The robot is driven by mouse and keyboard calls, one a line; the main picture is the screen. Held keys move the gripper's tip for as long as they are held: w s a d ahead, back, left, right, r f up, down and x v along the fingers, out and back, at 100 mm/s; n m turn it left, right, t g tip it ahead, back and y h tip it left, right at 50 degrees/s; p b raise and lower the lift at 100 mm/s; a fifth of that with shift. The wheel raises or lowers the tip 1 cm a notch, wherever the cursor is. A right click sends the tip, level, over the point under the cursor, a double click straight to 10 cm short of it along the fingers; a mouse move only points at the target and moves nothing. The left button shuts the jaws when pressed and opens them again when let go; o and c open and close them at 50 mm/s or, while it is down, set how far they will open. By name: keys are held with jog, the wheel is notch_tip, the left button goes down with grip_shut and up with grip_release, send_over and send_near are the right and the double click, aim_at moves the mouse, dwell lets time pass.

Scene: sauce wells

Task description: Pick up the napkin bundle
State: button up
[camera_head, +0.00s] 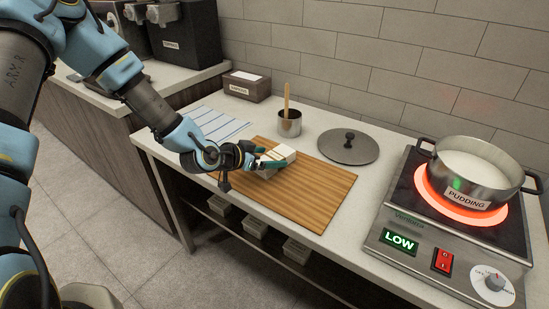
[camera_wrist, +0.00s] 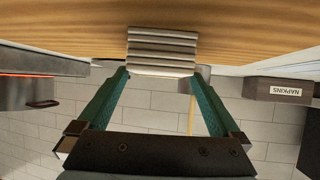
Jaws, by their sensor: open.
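The napkin bundle (camera_head: 284,172) is a small pale block on the wooden board (camera_head: 318,205). In the wrist view the bundle (camera_wrist: 162,50) shows as a layered, ribbed block against the board. My gripper (camera_head: 274,160) is at the bundle in the head view, and its fingers hide part of it. In the wrist view my gripper (camera_wrist: 158,76) is open, with a green finger toward each side of the bundle. I cannot tell whether the fingers touch it.
A steel cup with a wooden stick (camera_head: 289,124), a grey lid (camera_head: 348,146) and a striped cloth (camera_head: 217,123) lie around the board. A napkins box (camera_head: 246,86) stands behind. On the right, a pudding pot (camera_head: 467,178) sits on a glowing hotplate (camera_head: 408,215).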

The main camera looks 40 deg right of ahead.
aim_at(273, 157)
jog(key=shift+p+x, duration=0.35)
jog(key=shift+x, duration=1.15)
jog(key=c, duration=1.3)
